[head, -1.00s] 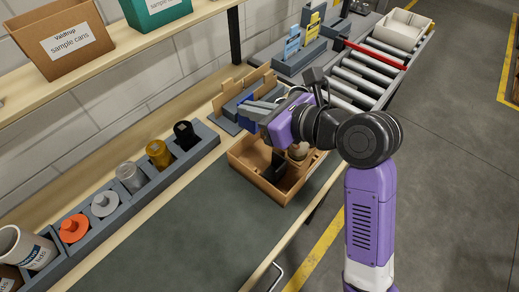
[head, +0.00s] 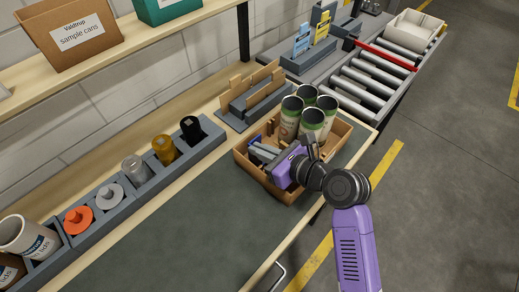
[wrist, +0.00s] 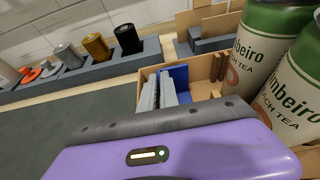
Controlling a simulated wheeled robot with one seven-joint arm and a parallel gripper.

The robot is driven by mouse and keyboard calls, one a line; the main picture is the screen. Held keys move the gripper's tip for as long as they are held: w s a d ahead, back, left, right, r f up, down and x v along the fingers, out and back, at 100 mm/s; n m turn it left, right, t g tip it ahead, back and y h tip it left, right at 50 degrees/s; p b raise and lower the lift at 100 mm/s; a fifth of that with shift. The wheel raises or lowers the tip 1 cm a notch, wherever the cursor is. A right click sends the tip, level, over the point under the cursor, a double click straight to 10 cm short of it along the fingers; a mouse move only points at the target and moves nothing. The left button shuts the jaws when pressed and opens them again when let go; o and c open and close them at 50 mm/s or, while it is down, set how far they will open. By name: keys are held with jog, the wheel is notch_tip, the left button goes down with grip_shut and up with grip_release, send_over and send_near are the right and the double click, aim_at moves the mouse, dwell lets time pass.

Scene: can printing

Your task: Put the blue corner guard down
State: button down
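The blue corner guard (wrist: 181,79) shows in the wrist view at a corner of the brown cardboard box (wrist: 150,74), close against my grey fingers. My gripper (wrist: 160,92) reaches down into the box and seems shut on the guard, with part of it between the fingers. In the head view my gripper (head: 264,150) is at the box's left part, and the box (head: 283,194) stands on the bench. The guard is mostly hidden there. I cannot tell whether its lower end touches the box floor.
Several green and white tea cans (head: 312,122) stand in the box, right beside my gripper. A grey holder (head: 258,103) with cardboard pieces is behind the box. A grey rack (head: 140,181) lies along the left; the dark mat (head: 190,235) is clear in front.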

jog(key=shift+f, duration=0.15)
jog(key=c, duration=1.6)
grip_release()
jog(key=shift+s+d+r, duration=0.1)
jog(key=shift+d+r, duration=0.1)
jog(key=v, duration=1.1)
jog(key=shift+s+d+r, duration=0.1)
jog(key=shift+s+d, duration=0.05)
jog(key=shift+s, duration=0.05)
